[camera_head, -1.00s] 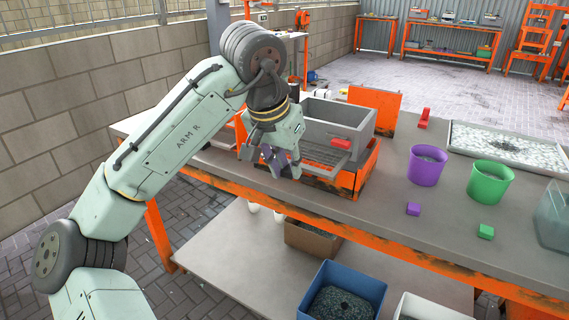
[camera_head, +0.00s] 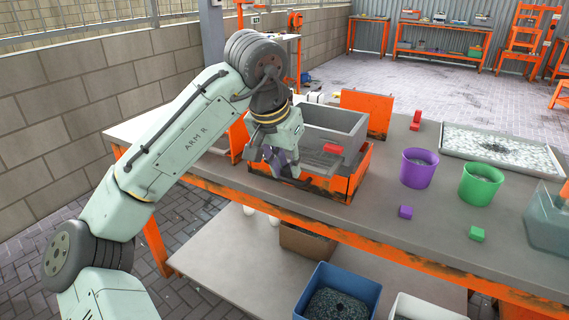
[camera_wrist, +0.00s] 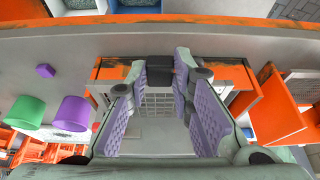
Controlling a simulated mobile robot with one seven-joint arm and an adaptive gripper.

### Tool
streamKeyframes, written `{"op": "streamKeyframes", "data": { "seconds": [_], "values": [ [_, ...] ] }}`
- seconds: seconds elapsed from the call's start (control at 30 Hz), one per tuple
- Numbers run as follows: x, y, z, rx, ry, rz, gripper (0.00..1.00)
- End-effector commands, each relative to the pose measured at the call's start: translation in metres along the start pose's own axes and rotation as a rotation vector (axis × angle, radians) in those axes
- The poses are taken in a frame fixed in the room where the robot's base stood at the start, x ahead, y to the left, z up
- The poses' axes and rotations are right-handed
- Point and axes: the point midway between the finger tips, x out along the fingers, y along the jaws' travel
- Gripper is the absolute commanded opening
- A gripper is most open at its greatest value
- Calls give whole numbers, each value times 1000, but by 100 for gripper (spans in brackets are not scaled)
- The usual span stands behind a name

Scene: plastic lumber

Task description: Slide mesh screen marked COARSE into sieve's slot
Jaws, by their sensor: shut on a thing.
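The sieve (camera_head: 337,122) is a grey open-topped box in an orange frame on the workbench, with a red piece (camera_head: 333,149) on its near side. My gripper (camera_head: 284,168) is at the sieve's near left side, its purple-padded fingers pointing down. The mesh screen (camera_head: 316,160) lies low at the sieve's near side, and its grid (camera_wrist: 158,101) shows between my fingers (camera_wrist: 160,63) in the wrist view. My gripper is shut on the screen's edge, though the contact is mostly hidden. A dark block (camera_wrist: 188,68) sits by the fingertips. No COARSE marking is legible.
A purple bucket (camera_head: 418,168), a green bucket (camera_head: 481,184), a purple block (camera_head: 405,212) and a green block (camera_head: 477,233) stand right of the sieve. An orange panel (camera_head: 367,113) stands behind it.

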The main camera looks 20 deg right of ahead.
Motion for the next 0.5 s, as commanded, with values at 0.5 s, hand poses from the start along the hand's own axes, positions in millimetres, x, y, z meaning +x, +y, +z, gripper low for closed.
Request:
{"op": "streamKeyframes", "data": {
  "seconds": [0.5],
  "values": [
    [4, 0, -13, 0, 1, 1, 0]
  ]
}}
